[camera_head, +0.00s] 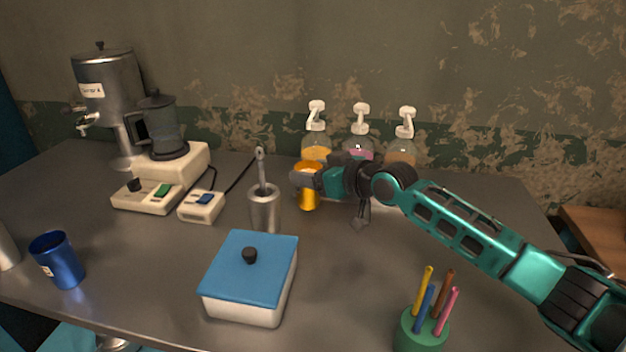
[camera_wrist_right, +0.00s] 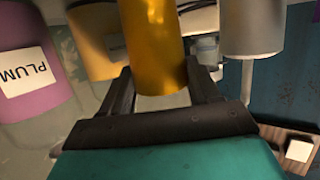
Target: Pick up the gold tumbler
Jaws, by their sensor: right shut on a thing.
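The gold tumbler (camera_head: 308,196) stands upright in the middle of the table in the head view, in front of the pump bottles. My right gripper (camera_head: 306,180) reaches it from the right and is shut on it, covering part of its upper side. In the right wrist view the tumbler (camera_wrist_right: 155,45) sits between the two fingers of my gripper (camera_wrist_right: 158,85). I cannot tell whether its base touches the table. My left gripper is in neither view.
Pump bottles (camera_head: 317,148) stand close behind the tumbler. A metal cup with a utensil (camera_head: 264,211) is just left of it. A blue-lidded box (camera_head: 250,278), a blue cup (camera_head: 57,260), a pen holder (camera_head: 422,333) and a blender (camera_head: 160,130) are also on the table (camera_head: 350,275).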

